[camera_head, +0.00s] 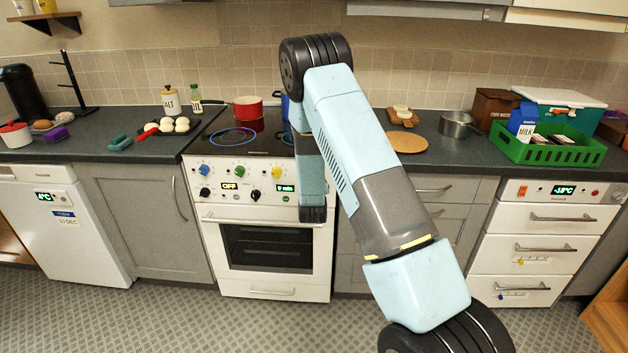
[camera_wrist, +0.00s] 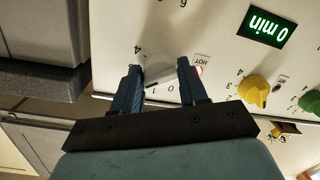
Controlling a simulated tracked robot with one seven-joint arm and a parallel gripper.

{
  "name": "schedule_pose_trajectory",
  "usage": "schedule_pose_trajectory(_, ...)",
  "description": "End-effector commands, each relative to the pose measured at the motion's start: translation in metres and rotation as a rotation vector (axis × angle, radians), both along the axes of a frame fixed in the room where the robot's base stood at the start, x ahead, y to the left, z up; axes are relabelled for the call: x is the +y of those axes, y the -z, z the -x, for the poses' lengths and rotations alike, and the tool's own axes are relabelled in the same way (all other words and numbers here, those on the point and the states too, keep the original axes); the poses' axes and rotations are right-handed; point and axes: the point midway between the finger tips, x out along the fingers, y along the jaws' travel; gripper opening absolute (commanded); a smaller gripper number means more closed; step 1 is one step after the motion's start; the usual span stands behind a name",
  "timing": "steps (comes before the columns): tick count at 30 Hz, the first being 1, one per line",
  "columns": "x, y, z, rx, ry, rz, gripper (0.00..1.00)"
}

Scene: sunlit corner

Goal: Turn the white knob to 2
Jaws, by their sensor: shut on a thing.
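The white knob (camera_wrist: 160,73) is on the white stove front in the wrist view, which shows the panel upside down. My gripper (camera_wrist: 159,65) is shut on it, with one dark blue finger on each side. A 4 shows at its left, and 1 and 0 on the side toward my gripper. The pointer is too dim and small to read surely. In the head view the knob and my gripper are hidden behind my arm, at the right part of the stove (camera_head: 250,213).
A yellow knob (camera_wrist: 257,90) and a green knob (camera_wrist: 311,101) sit to the right in the wrist view, with a green "0 min" display (camera_wrist: 266,25) beyond. Grey cabinet fronts (camera_wrist: 40,80) are at the left. A red pot (camera_head: 248,107) stands on the hob.

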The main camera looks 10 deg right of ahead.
Motion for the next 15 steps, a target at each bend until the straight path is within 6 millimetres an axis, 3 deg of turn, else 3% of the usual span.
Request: schedule_pose_trajectory(15, -0.0013, 0.0018, 0.0015, 0.082, 0.001, 0.232, 0.12)
